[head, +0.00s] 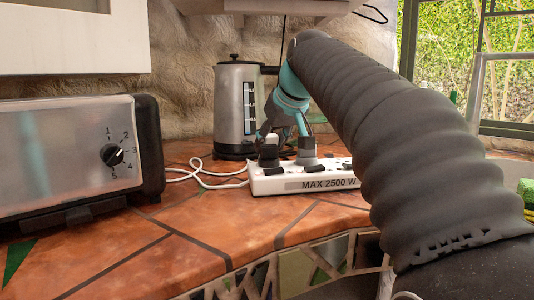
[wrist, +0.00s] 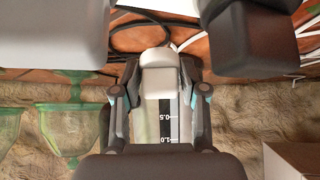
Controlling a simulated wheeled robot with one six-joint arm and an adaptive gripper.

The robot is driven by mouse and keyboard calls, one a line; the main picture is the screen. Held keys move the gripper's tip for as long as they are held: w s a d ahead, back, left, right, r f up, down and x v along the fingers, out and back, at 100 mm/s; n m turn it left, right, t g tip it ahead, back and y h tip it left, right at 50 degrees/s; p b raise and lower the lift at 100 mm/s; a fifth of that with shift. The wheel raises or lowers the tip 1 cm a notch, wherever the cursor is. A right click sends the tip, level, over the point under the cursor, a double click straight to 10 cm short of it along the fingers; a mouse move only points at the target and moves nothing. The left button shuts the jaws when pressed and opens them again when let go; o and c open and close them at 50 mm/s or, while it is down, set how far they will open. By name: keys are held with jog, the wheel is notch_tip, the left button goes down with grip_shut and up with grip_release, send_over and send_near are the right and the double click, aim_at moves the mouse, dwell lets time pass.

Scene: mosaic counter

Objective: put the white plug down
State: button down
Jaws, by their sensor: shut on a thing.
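The white plug (wrist: 160,72) sits between the two fingers of my gripper (wrist: 161,78) in the wrist view, and the gripper is shut on it. In the head view my gripper (head: 286,148) points down at the back of the white power strip (head: 276,184), which is marked MAX 2500 W. The plug cannot be made out there. Whether it touches the strip or hangs above it I cannot tell.
A steel kettle (head: 229,108) stands just behind my gripper. A toaster (head: 66,150) is at the left, with a white cord (head: 205,181) between it and the strip. Green glasses (wrist: 62,128) show in the wrist view. The tiled counter (head: 175,245) is clear in front.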

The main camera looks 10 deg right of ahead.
jog(key=shift+w+a+f, duration=0.1)
jog(key=shift+w+f, duration=0.05)
jog(key=shift+f, duration=0.45)
jog(key=shift+w+f, duration=0.15)
jog(key=shift+f, duration=0.4)
jog(key=shift+w+r+g, duration=0.15)
jog(key=shift+r+g, duration=0.15)
jog(key=shift+r, duration=0.05)
jog(key=g+p, duration=0.1)
jog(key=w+g+p, duration=0.1)
jog(key=p, duration=0.1)
jog(key=shift+a+g+h, duration=0.15)
jog(key=shift+g+h, duration=0.15)
jog(key=shift+s+f, duration=0.1)
jog(key=shift+f, duration=0.3)
jog(key=shift+f+b, duration=0.1)
jog(key=shift+b, duration=0.2)
jog(key=c, duration=0.6)
grip_release()
